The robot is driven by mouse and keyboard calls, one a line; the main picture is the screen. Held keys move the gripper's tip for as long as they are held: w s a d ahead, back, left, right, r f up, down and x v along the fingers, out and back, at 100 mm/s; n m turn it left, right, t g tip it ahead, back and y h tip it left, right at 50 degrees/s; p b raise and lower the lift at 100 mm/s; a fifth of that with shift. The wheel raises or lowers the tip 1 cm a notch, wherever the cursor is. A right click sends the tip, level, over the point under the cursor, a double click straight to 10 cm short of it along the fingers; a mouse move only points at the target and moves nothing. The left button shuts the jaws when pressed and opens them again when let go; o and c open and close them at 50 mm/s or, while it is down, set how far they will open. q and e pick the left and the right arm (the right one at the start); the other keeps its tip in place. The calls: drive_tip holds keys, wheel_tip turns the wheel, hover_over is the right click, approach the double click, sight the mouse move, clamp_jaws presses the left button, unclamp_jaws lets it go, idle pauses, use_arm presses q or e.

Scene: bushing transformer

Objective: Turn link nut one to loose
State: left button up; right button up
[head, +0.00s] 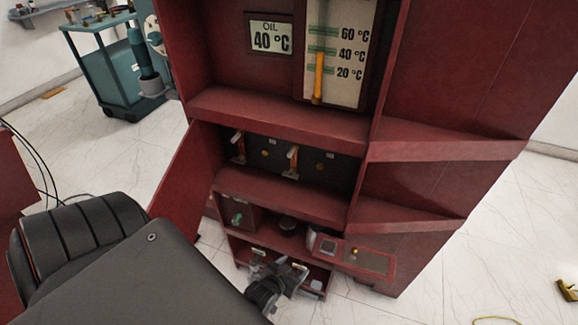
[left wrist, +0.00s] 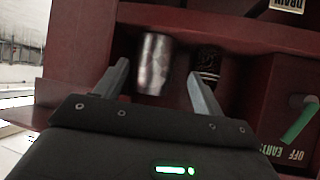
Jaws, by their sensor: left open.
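A silvery metal cylinder (left wrist: 153,63), which may be link nut one, stands in a low recess of the red cabinet (head: 280,115) in the left wrist view. My left gripper (left wrist: 158,71) is open, with one finger on each side of the cylinder in the picture. I cannot tell whether the fingers touch it. In the head view my left gripper (head: 283,264) is low at the cabinet's bottom opening and hides part of it. My right gripper is not in view.
A dark marked cylinder (left wrist: 206,64) is just right of the silvery one. A green handle (left wrist: 301,121) by an OFF EARTH label is further right; it also shows in the head view (head: 237,217). Levers (head: 292,160) are above. A teal cart (head: 108,70) stands behind left.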

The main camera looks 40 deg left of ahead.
use_arm(q)
drive_tip(key=w+a+r+n+t+y+b, duration=0.1)
drive_tip(key=w+a+r+t, duration=0.1)
drive_tip(key=r, duration=0.4)
drive_tip(key=w+a+r+n+t+y+b, duration=0.1)
drive_tip(key=a+r, duration=0.2)
drive_tip(key=r, duration=0.4)
drive_tip(key=t+y, duration=0.3)
approach(291, 174)
drive_tip(key=shift+n, duration=0.4)
drive_tip(key=x, duration=0.8)
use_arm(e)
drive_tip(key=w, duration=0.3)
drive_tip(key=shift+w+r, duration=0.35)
use_arm(q)
drive_tip(key=c, duration=1)
